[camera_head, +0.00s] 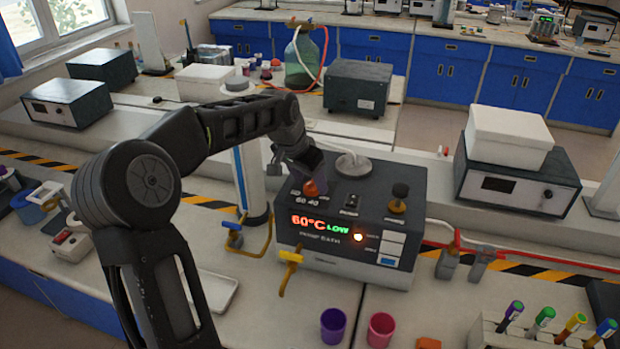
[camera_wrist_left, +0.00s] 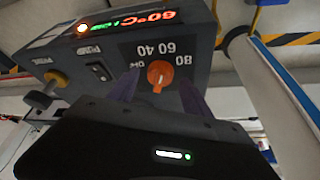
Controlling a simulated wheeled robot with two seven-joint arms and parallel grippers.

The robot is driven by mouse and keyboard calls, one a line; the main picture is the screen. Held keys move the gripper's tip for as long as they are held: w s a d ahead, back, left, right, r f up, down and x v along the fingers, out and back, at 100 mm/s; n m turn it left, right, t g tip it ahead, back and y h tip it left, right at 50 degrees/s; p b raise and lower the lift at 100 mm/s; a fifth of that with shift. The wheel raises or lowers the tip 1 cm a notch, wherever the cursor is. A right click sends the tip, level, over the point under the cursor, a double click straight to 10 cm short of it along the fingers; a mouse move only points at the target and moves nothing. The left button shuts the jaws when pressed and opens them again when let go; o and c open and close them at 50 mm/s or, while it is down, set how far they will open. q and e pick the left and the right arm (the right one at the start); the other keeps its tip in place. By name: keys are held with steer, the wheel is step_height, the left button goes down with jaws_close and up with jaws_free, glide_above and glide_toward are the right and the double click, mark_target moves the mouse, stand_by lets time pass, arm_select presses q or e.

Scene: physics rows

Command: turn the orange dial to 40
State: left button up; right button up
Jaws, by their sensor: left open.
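The orange dial (camera_head: 314,188) sits on the top panel of the dark grey water bath (camera_head: 345,258), at its left, beside printed numbers 60 and 40. The display reads 60°C and LOW. My left gripper (camera_head: 312,172) is over the dial and partly hides it in the head view. In the left wrist view the dial (camera_wrist_left: 160,75) shows clearly, with 80, 60 and 40 printed around it. There the open left fingers (camera_wrist_left: 158,90) stand on either side of the dial; I cannot tell if they touch it. My right gripper is not in view.
Yellow-handled taps (camera_head: 290,258) stand at the bath's front left. A purple cup (camera_head: 333,325) and a pink cup (camera_head: 381,329) stand in front. A white box (camera_head: 508,137) is at right.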

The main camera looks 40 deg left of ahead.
arm_select(q)
steer(key=shift+w+f, duration=0.1)
steer(key=shift+f, duration=0.2)
jaws_close()
stand_by(0.5)
